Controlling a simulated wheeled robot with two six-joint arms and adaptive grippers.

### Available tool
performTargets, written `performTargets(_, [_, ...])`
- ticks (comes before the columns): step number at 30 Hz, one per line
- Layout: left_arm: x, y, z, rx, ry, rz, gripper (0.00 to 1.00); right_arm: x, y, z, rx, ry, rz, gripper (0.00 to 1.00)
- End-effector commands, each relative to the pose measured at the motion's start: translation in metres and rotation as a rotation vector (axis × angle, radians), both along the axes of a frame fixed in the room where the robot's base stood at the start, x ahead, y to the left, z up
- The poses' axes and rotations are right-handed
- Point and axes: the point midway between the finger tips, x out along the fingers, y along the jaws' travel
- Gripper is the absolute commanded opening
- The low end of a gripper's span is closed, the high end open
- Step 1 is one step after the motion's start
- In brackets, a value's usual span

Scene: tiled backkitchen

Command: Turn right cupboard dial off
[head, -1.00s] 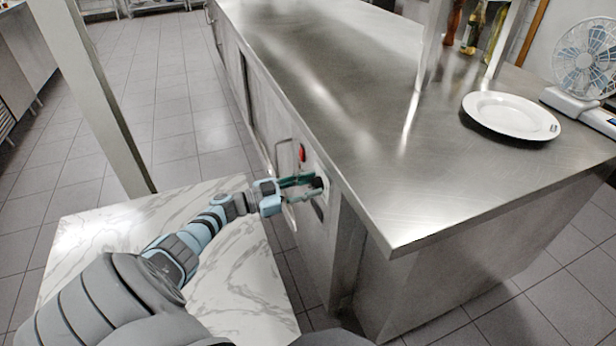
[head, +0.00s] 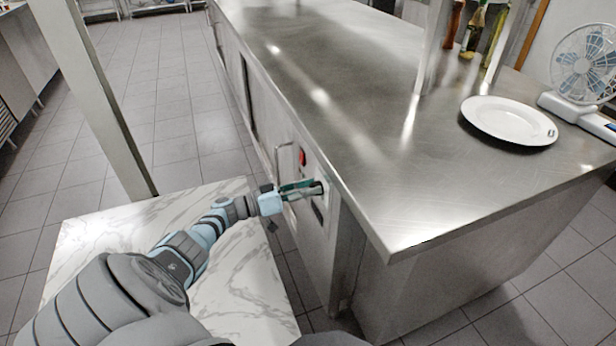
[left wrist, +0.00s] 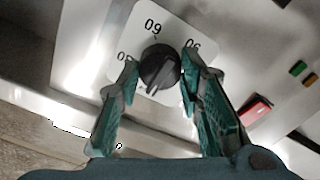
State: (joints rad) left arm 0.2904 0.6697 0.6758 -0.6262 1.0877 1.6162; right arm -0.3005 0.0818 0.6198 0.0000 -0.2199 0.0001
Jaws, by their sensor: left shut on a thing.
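The black dial (left wrist: 160,70) sits on a white plate (left wrist: 118,45) with printed numbers, one of them "09", in the left wrist view. In the head view the dial (head: 319,187) shows small and dark on the cupboard's steel front, near its right corner. My left gripper (head: 309,189) reaches it from the left, with its green fingers on it. In the left wrist view the fingertips of my left gripper (left wrist: 162,76) are on both sides of the dial, shut on it. The dial's pointer setting is hard to read. My right gripper is not in view.
A red switch (left wrist: 256,110) and small green and orange buttons (left wrist: 297,68) are near the dial. A steel counter (head: 330,110) extends above, with a white plate (head: 508,119) and a fan (head: 585,65) on it. A marble-topped surface (head: 95,240) lies below my left arm.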

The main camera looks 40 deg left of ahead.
Motion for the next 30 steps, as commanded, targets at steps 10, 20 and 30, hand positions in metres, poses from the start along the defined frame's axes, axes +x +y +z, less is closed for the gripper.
performTargets(10, [0.0008, 0.0009, 0.0013, -0.016, 0.006, 0.002, 0.05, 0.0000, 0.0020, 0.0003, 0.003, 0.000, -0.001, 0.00])
performTargets(20, [0.0004, 0.0006, 0.0008, -0.015, 0.006, 0.002, 0.53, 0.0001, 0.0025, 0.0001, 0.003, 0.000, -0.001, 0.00])
performTargets(30, [-0.0074, 0.0043, -0.0007, -0.014, 0.008, 0.002, 0.53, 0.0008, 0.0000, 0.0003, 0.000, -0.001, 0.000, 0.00])
